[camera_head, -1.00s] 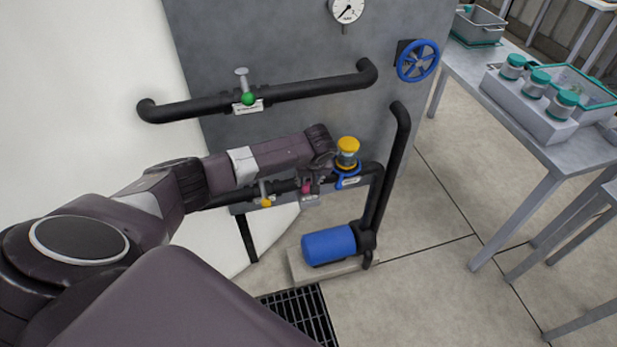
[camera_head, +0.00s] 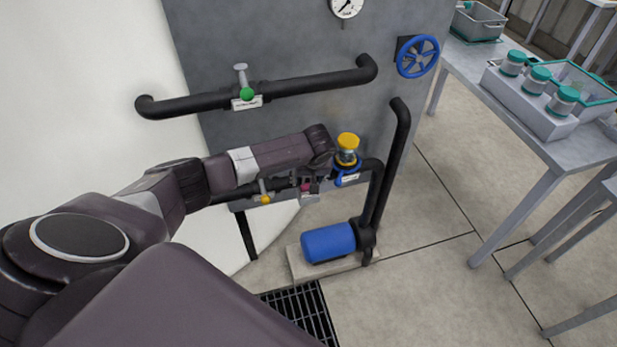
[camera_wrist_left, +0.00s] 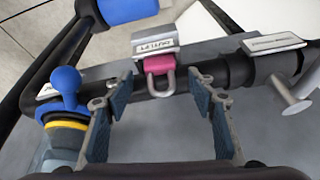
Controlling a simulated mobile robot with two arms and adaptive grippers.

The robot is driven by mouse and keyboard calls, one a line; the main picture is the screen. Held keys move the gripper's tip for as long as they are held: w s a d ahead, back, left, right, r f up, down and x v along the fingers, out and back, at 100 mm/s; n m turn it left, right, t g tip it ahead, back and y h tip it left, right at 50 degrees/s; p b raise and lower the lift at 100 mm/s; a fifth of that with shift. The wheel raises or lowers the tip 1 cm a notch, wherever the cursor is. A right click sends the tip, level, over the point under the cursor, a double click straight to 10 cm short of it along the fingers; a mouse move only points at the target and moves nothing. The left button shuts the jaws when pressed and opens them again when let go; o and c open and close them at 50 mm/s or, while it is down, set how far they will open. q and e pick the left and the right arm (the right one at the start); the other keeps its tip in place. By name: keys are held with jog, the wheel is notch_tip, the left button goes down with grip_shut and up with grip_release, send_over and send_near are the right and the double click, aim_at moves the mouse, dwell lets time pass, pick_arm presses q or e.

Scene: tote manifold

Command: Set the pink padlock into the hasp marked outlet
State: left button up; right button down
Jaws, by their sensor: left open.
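The pink padlock (camera_wrist_left: 159,66) shows in the wrist view against a grey metal hasp block with a label (camera_wrist_left: 156,44) that appears to read OUTLET. Its grey shackle points toward my left gripper (camera_wrist_left: 160,80). The left jaws are open, one finger on each side of the shackle, with gaps on both sides. Whether the padlock is seated in the hasp cannot be told. In the head view the left gripper (camera_head: 314,172) is at the lower pipe, with a bit of the pink padlock (camera_head: 306,186) showing below it. My right gripper is not in view.
A yellow-capped fitting (camera_head: 348,142) with a blue handle (camera_wrist_left: 66,84) stands close beside the left gripper. A yellow valve (camera_head: 264,197) is on the lower pipe. The upper pipe (camera_head: 313,85), blue handwheel (camera_head: 418,56) and blue motor (camera_head: 328,243) are nearby.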

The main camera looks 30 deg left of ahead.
pick_arm(q)
jog(key=v, duration=1.2)
jog(key=shift+a, duration=0.1)
